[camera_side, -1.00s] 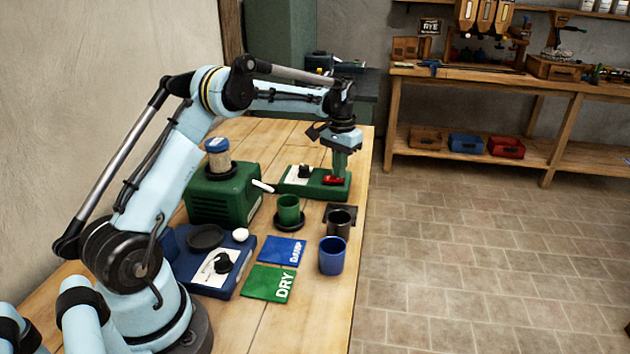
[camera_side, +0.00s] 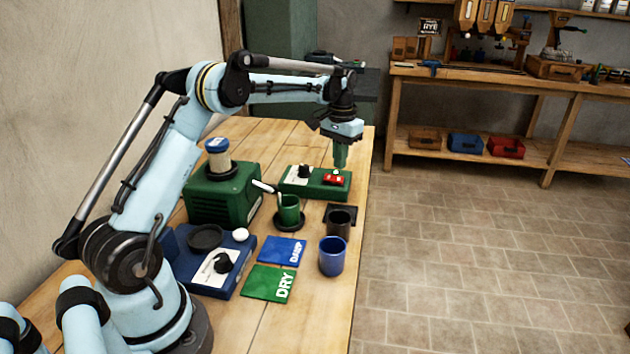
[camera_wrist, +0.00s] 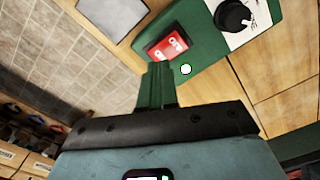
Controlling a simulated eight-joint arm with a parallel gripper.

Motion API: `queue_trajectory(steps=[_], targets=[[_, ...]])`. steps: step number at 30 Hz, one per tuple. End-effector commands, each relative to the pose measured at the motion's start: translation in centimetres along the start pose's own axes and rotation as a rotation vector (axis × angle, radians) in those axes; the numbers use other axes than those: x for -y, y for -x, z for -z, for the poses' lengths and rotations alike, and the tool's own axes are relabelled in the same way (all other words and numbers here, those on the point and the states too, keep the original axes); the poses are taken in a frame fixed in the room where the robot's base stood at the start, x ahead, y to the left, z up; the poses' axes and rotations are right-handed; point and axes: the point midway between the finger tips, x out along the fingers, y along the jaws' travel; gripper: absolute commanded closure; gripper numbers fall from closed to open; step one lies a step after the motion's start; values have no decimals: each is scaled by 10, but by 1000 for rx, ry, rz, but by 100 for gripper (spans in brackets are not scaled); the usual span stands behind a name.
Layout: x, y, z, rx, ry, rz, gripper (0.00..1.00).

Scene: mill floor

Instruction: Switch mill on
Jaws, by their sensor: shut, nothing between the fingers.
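The green mill (camera_side: 222,200) stands on the bench with a blue-lidded hopper (camera_side: 217,156) on top. Its pale spout (camera_side: 264,187) points at a green cup (camera_side: 289,212). The green switch box (camera_side: 312,186) lies behind the cup, with a red rocker switch (camera_side: 334,179) and a black knob (camera_side: 304,171). In the wrist view the red rocker (camera_wrist: 167,47) shows white marks, and a round white-green lamp (camera_wrist: 186,69) beside it looks lit. My gripper (camera_side: 340,168) is shut and empty, just above the rocker's end of the box. Its green fingertips (camera_wrist: 158,68) appear close to the rocker.
The bench's right edge runs close by.

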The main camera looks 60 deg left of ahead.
Motion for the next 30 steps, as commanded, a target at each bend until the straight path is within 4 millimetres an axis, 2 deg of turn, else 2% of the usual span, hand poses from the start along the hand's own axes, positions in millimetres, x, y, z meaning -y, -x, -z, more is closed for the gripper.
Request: queue_trajectory(steps=[15, 26, 30], targets=[[0, 36, 0, 0, 0, 0, 100], [0, 39, 0, 0, 0, 0, 100], [-6, 46, -4, -15, -8, 1, 100]])
